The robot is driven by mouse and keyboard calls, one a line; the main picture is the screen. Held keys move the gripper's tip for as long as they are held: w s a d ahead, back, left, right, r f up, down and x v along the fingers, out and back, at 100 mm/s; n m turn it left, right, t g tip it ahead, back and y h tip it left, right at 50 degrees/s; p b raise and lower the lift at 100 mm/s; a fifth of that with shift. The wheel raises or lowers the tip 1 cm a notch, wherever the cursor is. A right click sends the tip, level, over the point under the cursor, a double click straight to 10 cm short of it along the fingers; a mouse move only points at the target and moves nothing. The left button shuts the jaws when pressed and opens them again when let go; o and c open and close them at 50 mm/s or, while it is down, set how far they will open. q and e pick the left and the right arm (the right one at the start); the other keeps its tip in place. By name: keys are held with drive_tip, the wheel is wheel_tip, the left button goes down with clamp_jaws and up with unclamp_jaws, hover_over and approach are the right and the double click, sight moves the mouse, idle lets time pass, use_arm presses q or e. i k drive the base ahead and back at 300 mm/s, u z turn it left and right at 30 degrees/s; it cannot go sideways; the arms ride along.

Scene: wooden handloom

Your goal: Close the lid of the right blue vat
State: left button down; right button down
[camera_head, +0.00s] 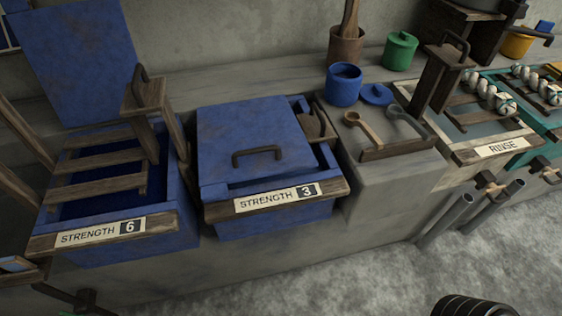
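The right blue vat (275,222) stands in the middle of the view, with a "STRENGTH 3" label on its wooden front bar. Its blue lid (240,130) lies over most of the opening, with a dark curved handle (257,151) near its front edge. Dark gaps show between the lid and the vat rim at the front and right. I cannot tell whether the lid is tilted or flat. A wooden piece (313,125) shows in the right gap.
The left blue vat (170,243), labelled "STRENGTH 6", has its lid (75,60) up against the wall and wooden slats across it. To the right, a stone ledge bears a blue pot (343,85), a green pot (400,51) and ladles (362,129). The rinse vat (465,155) stands further right.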

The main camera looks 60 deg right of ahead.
sight(241, 140)
drive_tip(key=k, duration=0.2)
drive_tip(key=u, duration=1.05)
drive_tip(key=i, duration=0.75)
drive_tip(key=z, duration=1.9)
